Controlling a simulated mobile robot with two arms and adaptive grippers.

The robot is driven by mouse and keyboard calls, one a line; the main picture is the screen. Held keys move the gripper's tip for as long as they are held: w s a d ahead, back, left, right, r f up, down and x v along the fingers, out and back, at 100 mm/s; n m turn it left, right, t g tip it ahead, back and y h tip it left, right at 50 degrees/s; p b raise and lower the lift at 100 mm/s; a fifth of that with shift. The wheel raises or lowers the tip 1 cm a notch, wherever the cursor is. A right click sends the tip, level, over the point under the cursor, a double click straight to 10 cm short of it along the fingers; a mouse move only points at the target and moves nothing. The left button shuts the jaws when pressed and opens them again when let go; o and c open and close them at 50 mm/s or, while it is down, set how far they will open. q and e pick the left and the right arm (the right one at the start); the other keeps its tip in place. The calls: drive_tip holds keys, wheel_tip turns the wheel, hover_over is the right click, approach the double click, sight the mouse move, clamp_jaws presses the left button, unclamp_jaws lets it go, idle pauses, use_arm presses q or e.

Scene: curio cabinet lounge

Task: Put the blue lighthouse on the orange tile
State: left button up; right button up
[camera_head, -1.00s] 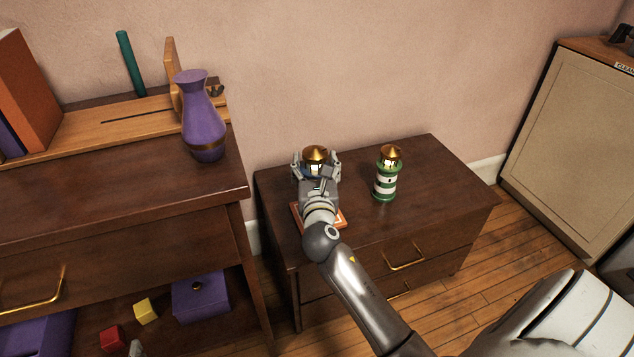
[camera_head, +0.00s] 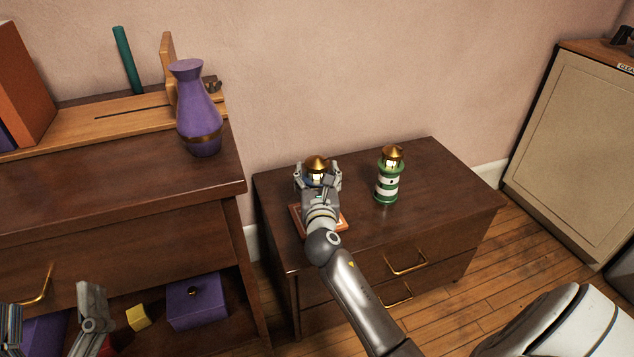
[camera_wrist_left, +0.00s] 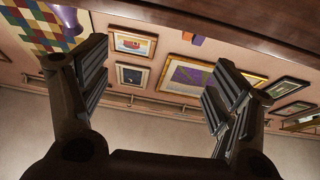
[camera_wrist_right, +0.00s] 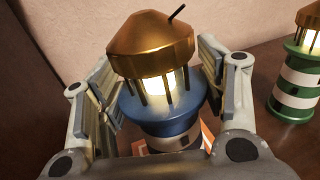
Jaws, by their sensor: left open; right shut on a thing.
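The blue lighthouse (camera_head: 317,163) has a gold roof and a lit lantern. It is upright between the fingers of my right gripper (camera_head: 318,179), which is shut on it. The right wrist view shows its blue upper body (camera_wrist_right: 160,112) close up. The orange tile (camera_head: 342,223) lies on the low dark cabinet, mostly hidden under my right gripper and arm. The lighthouse is over the tile area; I cannot tell whether its base touches the tile. My left gripper (camera_head: 50,318) is open and empty at the lower left, by the shelf unit.
A green-and-white lighthouse (camera_head: 387,177) stands just right of my right gripper on the low cabinet (camera_head: 440,190). A purple vase (camera_head: 199,115) stands on the taller unit to the left. A purple box (camera_head: 197,303) and a yellow block (camera_head: 138,317) sit on its lower shelf.

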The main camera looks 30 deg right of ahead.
use_arm(q)
drive_tip(key=shift+s+r+t+h, duration=0.15)
drive_tip(key=shift+s+r+t, duration=0.45)
drive_tip(key=shift+r, duration=0.25)
drive_tip(key=shift+s+r+t+h, duration=0.15)
drive_tip(key=shift+s+r+t, duration=0.4)
drive_tip(key=shift+r, duration=0.25)
use_arm(e)
drive_tip(key=shift+f, duration=0.5)
use_arm(q)
drive_tip(key=shift+b, duration=0.3)
use_arm(e)
drive_tip(key=shift+f, duration=0.1)
drive_tip(key=o, duration=1.7)
use_arm(q)
drive_tip(key=shift+a+r, duration=0.1)
drive_tip(key=shift+r, duration=0.05)
